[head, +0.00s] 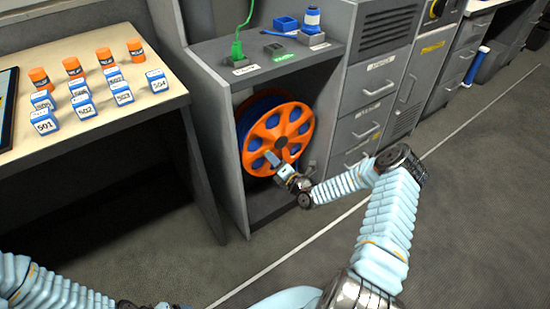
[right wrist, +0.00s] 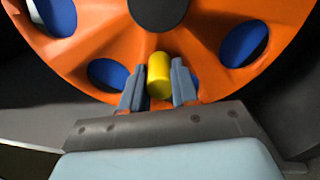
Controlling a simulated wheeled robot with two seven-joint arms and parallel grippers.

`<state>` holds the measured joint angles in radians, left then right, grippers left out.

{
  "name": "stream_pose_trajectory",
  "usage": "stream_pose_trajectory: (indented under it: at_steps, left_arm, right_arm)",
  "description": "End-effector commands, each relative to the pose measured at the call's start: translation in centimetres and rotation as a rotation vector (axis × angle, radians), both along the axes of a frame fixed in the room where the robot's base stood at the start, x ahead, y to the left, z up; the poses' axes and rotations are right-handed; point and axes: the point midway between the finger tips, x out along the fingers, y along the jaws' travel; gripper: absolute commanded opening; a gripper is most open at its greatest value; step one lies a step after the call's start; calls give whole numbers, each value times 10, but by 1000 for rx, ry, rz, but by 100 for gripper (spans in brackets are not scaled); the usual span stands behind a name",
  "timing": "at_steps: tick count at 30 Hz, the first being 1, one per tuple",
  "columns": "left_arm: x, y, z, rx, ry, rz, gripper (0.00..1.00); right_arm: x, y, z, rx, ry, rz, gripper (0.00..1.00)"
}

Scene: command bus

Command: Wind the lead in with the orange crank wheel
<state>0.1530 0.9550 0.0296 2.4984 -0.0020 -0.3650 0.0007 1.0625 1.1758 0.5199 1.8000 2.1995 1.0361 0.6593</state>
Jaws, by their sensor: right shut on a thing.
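The orange crank wheel (head: 289,124) stands upright in an open grey cabinet bay in the head view. It has several round holes, and a blue reel or lead shows behind it. In the right wrist view the wheel (right wrist: 215,90) fills the upper part, with a dark hub at the top. My right gripper (right wrist: 159,83) is shut on the yellow crank handle (right wrist: 159,72), below the hub. In the head view the right gripper (head: 277,163) is at the wheel's lower part and hides the handle. My left arm shows at the lower left, but its fingers are not visible.
The cabinet top holds a green plug with a cord (head: 237,50), a blue box (head: 286,23) and a blue-and-white item (head: 312,20). Left is a table (head: 150,108) with labelled blue blocks and orange bottles. Grey drawers (head: 368,120) stand right of the bay. The floor in front is clear.

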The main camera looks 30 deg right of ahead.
Motion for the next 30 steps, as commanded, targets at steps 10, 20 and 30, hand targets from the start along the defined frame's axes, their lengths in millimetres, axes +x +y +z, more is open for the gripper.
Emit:
stream_pose_trajectory:
  at_steps: [10,20,30]
  left_arm:
    - [0,0,11,-1,0,-1,78]
    - [0,0,12,-1,0,-1,78]
    - [0,0,12,-1,0,-1,78]
  right_arm:
    - [-1,1,7,107,9,-1,0]
    - [-1,1,7,119,10,-2,0]
    - [0,1,7,118,10,-1,55]
